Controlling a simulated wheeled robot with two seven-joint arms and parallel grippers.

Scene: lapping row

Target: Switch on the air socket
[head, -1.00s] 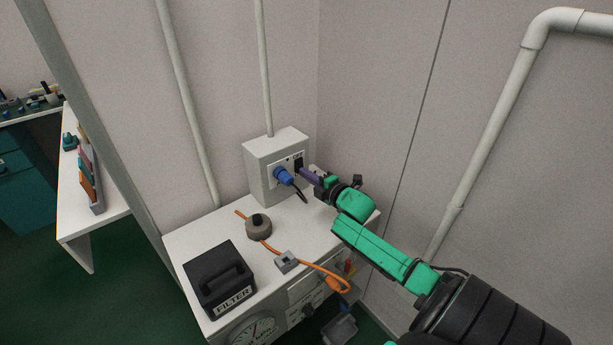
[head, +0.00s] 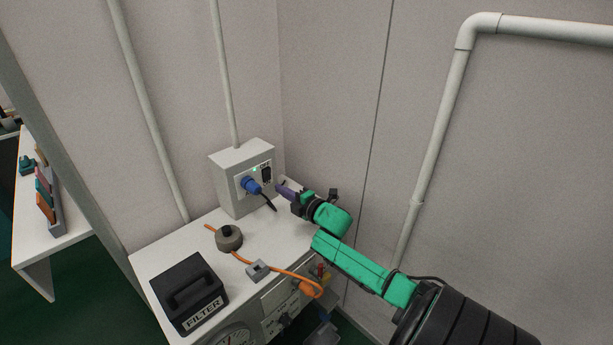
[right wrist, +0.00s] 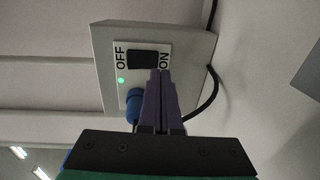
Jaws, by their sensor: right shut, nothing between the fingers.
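The air socket is a pale grey box (head: 231,187) on the wall at the back of the white cabinet. A blue plug (head: 251,185) with a black cable sits in its front. Beside the plug is a black rocker switch (head: 266,173), marked OFF and ON in the right wrist view (right wrist: 143,60). A small green light (right wrist: 121,80) glows on the box. My right gripper (head: 279,189) is shut and empty, its purple fingers pointing at the box, apparently just short of the switch. In the right wrist view the fingertips (right wrist: 161,73) overlap the switch's ON side. My left gripper is out of view.
Walls close in behind and to the right. A white pipe (head: 433,160) runs down the right wall.

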